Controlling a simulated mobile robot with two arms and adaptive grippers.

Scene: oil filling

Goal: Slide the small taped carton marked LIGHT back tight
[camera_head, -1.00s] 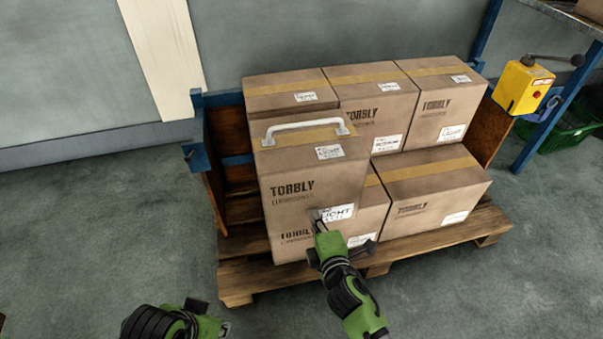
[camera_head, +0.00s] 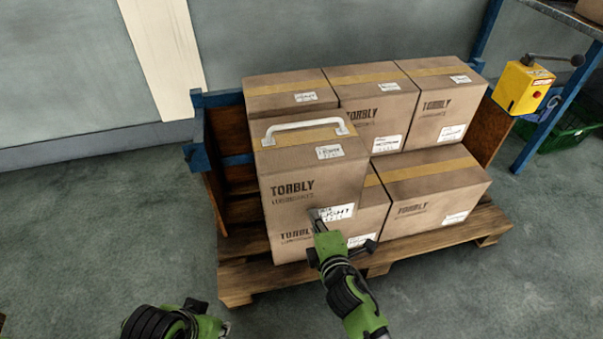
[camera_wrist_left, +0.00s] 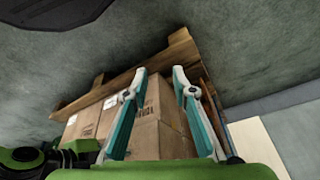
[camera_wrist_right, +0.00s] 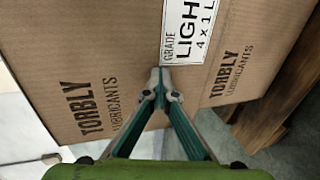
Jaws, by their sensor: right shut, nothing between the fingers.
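The small taped carton (camera_head: 305,180) with a white handle on top carries a LIGHT label. It stands upright on a lower carton, with its front face forward of the upper cartons behind it. My right gripper (camera_head: 317,222) is shut and empty, with its fingertips at the carton's front face by the lower part of the LIGHT label. In the right wrist view the shut fingertips (camera_wrist_right: 160,76) meet at the label's edge, seemingly touching the face. My left gripper (camera_wrist_left: 158,80) is open and empty, away from the cartons; in the head view it is low at the left.
Several TORBLY cartons (camera_head: 437,185) stand on a wooden pallet (camera_head: 400,262) with blue posts (camera_head: 199,145) and board sides. A yellow box with a lever (camera_head: 523,88) is at the right, above a green crate (camera_head: 567,135). The floor in front is clear.

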